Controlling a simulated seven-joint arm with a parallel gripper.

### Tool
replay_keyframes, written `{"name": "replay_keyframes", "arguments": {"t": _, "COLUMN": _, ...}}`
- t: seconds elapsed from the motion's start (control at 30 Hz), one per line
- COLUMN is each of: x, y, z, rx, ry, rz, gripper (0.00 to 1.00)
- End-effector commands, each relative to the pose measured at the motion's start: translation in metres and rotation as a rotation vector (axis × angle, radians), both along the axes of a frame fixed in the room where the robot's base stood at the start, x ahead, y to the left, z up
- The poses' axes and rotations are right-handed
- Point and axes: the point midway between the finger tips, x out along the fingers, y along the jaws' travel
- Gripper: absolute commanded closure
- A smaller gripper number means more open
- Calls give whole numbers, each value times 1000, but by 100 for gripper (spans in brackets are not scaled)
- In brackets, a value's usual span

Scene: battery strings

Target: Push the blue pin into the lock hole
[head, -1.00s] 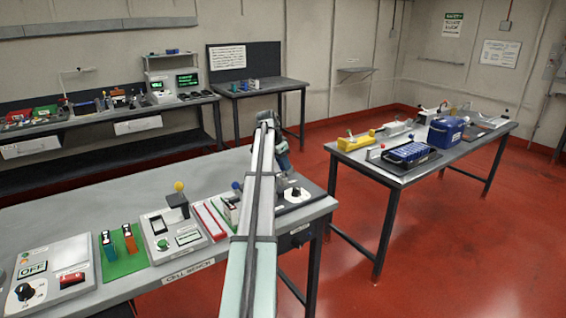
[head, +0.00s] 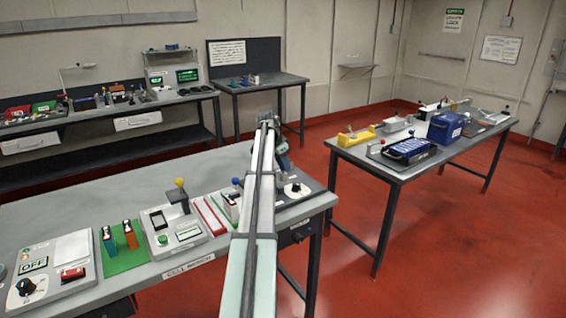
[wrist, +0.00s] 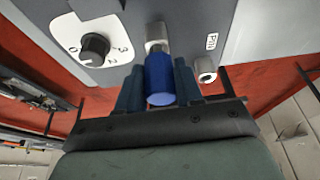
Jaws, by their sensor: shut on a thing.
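The blue pin (wrist: 159,78) is between the two dark fingers of my gripper (wrist: 158,88) in the wrist view, and the gripper is shut on it. A metal piece (wrist: 156,38) shows directly beyond the pin, against the grey panel; whether it is the pin's shank or a fitting on the panel I cannot tell. A silver round fitting (wrist: 205,69) sits to the right of the pin, beside a "PIN" label (wrist: 211,41). The lock hole itself cannot be made out. In the head view my arm hides the pin and the fingertips.
A black dial on a white numbered plate (wrist: 94,46) is left of the pin; it also shows in the head view (head: 293,188). A blue-knobbed lever (head: 237,182) and red strips stand left of my arm. The bench's right edge is close by.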

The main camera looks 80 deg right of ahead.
Motion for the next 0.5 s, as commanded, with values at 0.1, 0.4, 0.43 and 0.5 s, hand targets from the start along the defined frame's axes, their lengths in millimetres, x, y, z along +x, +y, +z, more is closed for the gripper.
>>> {"name": "replay_keyframes", "arguments": {"t": 0.1, "x": 0, "y": 0, "z": -2, "rx": 0, "ry": 0, "rz": 0, "gripper": 100}}
{"name": "replay_keyframes", "arguments": {"t": 0.4, "x": 0, "y": 0, "z": -8, "rx": 0, "ry": 0, "rz": 0, "gripper": 100}}
{"name": "replay_keyframes", "arguments": {"t": 0.43, "x": 0, "y": 0, "z": -9, "rx": 0, "ry": 0, "rz": 0, "gripper": 100}}
{"name": "replay_keyframes", "arguments": {"t": 0.5, "x": 0, "y": 0, "z": -10, "rx": 0, "ry": 0, "rz": 0, "gripper": 100}}
